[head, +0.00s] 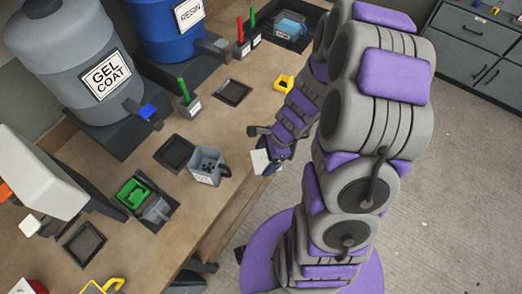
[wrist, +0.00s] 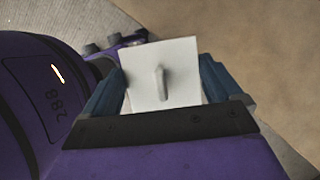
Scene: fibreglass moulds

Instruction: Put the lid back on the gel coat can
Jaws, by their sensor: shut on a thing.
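My gripper (head: 268,150) is shut on a white square plate (head: 260,162), held by the front edge of the bench. In the wrist view the plate (wrist: 145,70) sits between the two blue-grey fingers of my gripper (wrist: 163,88), with a short grey ridge on its face. It may be the lid, but I cannot tell for sure. A large grey drum labelled GEL COAT (head: 82,58) stands at the back left; its top is cut off.
A blue RESIN drum (head: 168,32) stands behind. Dark square trays (head: 174,153) and (head: 232,92) lie on the bench (head: 215,125). A yellow piece (head: 284,83) lies beyond my gripper. A green-filled container (head: 134,193) is at left.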

